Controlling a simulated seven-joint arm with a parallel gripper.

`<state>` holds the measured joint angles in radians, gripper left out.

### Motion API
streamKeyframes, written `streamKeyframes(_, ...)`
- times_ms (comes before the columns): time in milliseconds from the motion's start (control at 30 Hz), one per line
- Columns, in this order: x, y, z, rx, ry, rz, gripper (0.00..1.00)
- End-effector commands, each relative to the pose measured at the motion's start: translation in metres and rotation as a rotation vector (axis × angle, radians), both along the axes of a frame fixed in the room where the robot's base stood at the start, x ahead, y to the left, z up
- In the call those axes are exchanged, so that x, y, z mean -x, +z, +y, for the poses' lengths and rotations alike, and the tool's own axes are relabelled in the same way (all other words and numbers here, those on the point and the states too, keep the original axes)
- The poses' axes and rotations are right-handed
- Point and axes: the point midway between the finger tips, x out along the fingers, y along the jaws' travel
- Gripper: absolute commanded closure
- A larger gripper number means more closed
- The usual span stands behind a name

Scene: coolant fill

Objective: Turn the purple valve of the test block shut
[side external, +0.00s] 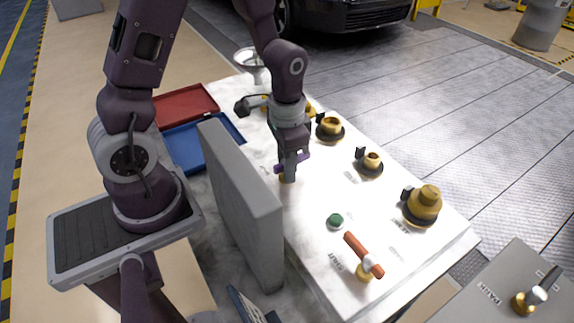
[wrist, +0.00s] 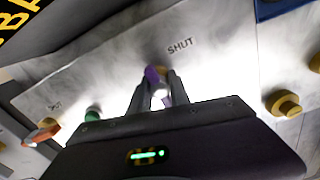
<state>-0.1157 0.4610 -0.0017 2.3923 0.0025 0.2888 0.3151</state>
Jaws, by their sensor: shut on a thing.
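The purple valve (side external: 303,157) stands on the white test block (side external: 310,255), near its left edge in the side view. Its handle is mostly covered by my gripper (side external: 289,174), which comes down from above with its fingers around it. A printed word SHUT (wrist: 180,46) lies on the block just past the fingers. The handle's exact angle is hard to tell.
An orange-handled valve (side external: 358,247) and a green knob (side external: 335,219) stand toward the block's near end. Brass ports (side external: 423,206) line its right side. A tall grey panel (side external: 245,205) rises at left of the gripper. Red (side external: 188,104) and blue (side external: 190,150) trays lie behind it.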

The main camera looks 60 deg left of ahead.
Motion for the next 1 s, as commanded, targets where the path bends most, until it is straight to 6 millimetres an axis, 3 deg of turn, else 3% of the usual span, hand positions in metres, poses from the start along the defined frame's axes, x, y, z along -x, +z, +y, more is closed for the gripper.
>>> streamKeyframes(1000,0.0003,0.0007,0.0017,0.0,0.904,-0.002,1.0)
